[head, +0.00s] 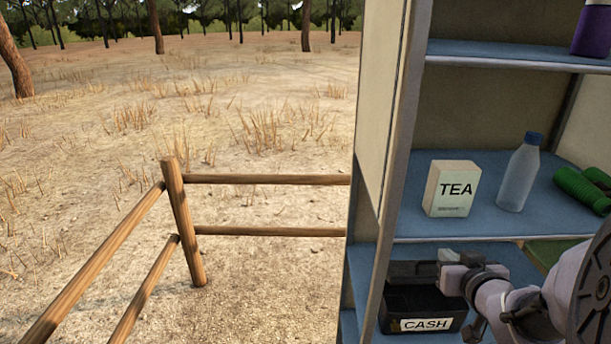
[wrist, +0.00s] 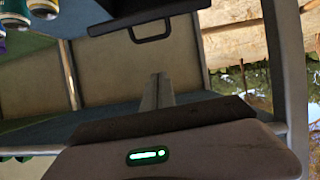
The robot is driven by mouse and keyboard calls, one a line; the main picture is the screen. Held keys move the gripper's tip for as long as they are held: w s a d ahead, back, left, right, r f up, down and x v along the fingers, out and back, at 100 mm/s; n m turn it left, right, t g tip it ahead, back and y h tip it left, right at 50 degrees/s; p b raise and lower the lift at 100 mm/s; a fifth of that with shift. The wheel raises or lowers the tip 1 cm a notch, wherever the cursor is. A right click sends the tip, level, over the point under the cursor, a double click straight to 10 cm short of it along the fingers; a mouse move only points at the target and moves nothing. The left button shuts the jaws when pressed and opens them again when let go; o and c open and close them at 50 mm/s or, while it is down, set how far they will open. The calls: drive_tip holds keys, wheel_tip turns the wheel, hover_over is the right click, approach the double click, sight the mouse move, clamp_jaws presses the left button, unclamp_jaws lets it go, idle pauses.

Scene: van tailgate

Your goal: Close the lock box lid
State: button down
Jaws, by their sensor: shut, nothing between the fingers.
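The lock box is a black box with a white CASH label (head: 425,324) on its front, on the low shelf in the head view. Its dark inside shows, and its lid (head: 412,268) appears to stand raised at the back. My gripper (head: 449,257) is over the box's right rear part and hides some of it. In the wrist view a dark panel with a handle (wrist: 151,33), seemingly the lid, is at the top. My gripper's fingers (wrist: 158,92) are shut and empty, below that handle in the picture. I cannot tell whether they touch the lid.
A purple container (head: 592,28) is on the top shelf. The cabinet's side wall (head: 388,120) stands just left of the box.

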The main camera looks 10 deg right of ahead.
sight(429, 262)
drive_tip(key=shift+n+t+y, duration=0.3)
drive_tip(key=shift+t, duration=0.1)
drive_tip(key=b+x, duration=0.3)
drive_tip(key=x, duration=0.7)
drive_tip(key=shift+f, duration=0.25)
drive_tip(key=shift+s+a+f+b, duration=0.1)
drive_tip(key=shift+s+f+b, duration=0.55)
drive_tip(key=shift+s+f, duration=0.35)
drive_tip(key=shift+s+a+f, duration=0.1)
drive_tip(key=shift+s+f, duration=0.2)
drive_tip(key=shift+s, duration=0.05)
drive_tip(key=shift+f, duration=0.1)
